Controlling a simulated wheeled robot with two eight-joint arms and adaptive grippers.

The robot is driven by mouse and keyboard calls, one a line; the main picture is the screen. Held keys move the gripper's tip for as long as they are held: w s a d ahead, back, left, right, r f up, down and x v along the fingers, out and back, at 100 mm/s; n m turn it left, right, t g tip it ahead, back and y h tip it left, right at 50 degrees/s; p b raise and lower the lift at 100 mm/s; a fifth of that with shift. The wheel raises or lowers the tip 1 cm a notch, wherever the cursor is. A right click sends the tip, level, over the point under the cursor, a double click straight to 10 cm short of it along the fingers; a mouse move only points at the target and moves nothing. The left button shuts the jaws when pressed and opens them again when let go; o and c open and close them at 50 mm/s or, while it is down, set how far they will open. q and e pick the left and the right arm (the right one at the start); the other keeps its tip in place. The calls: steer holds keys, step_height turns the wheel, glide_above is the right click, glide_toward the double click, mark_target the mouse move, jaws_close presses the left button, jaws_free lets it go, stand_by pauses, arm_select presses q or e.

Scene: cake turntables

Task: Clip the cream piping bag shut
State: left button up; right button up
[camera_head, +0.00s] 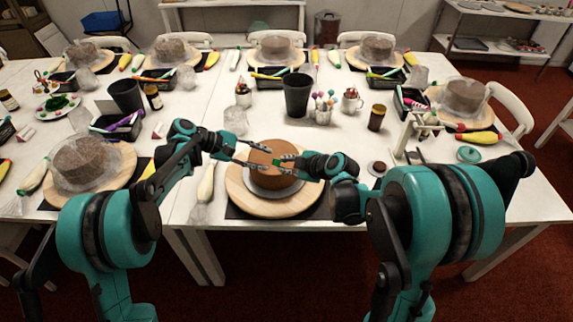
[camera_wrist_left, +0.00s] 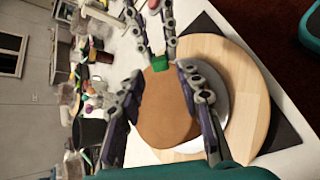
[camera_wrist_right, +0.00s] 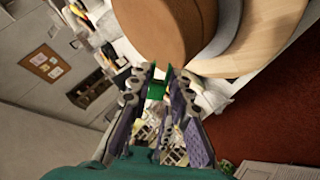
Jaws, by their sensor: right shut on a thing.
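The cream piping bag (camera_head: 206,184) lies on the white table, left of the near wooden turntable (camera_head: 240,200), its clear end toward the front edge. A brown cake (camera_head: 262,178) stands on the turntable. My right gripper (camera_head: 284,161) is over the cake, shut on a small green piece that looks like a clip; this green clip (camera_wrist_right: 156,90) shows between its fingertips in the right wrist view and beside the cake in the left wrist view (camera_wrist_left: 160,63). My left gripper (camera_head: 244,158) is over the cake's left side, fingers apart and empty, facing the right gripper.
A dark cup (camera_head: 297,95), a cup of coloured sticks (camera_head: 323,114) and a brown jar (camera_head: 377,117) stand behind the turntable. A white stand (camera_head: 407,140) is to the right. Another covered cake (camera_head: 85,163) is at the left. Some table is bare around the cream bag.

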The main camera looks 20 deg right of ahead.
mark_target(273, 161)
arm_select(q)
steer(key=shift+x, duration=1.6)
steer(key=shift+c, duration=0.3)
jaws_close()
arm_select(e)
steer(key=o, duration=0.8)
steer(key=shift+c, duration=0.2)
steer(key=v, duration=0.8)
